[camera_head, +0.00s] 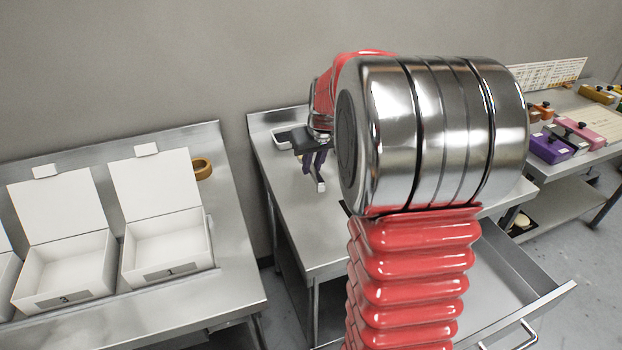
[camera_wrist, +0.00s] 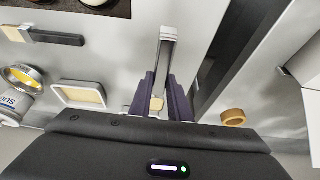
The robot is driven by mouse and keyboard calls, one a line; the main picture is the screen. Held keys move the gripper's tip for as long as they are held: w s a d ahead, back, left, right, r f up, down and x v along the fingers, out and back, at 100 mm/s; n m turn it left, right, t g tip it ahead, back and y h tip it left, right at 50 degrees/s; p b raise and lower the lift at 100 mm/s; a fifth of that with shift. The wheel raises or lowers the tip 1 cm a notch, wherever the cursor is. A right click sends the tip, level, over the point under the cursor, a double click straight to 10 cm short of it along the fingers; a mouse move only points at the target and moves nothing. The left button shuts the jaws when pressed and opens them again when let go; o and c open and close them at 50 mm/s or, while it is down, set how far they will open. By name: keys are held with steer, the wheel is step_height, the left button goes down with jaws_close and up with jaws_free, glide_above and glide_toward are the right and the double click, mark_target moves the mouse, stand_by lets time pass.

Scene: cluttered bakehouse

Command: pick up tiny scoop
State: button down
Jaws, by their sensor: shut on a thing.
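My gripper (camera_wrist: 165,98) is shut on a small, narrow metallic thing, which I take to be the tiny scoop (camera_wrist: 166,50). In the head view my gripper (camera_head: 316,168) is over the back left of the middle steel table, with a pale end of the scoop (camera_head: 321,186) showing below the fingers. Whether the scoop touches the table I cannot tell. My own arm hides much of the table.
A white-rimmed tray (camera_wrist: 80,95), a black-handled tool (camera_wrist: 55,38) and a can with a yellow inside (camera_wrist: 22,78) are left of the gripper. A tan ring (camera_head: 202,168) and open white boxes (camera_head: 165,240) stand on the left table. An open drawer (camera_head: 497,275) juts out at right.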

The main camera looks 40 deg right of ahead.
steer(key=shift+r, duration=1.25)
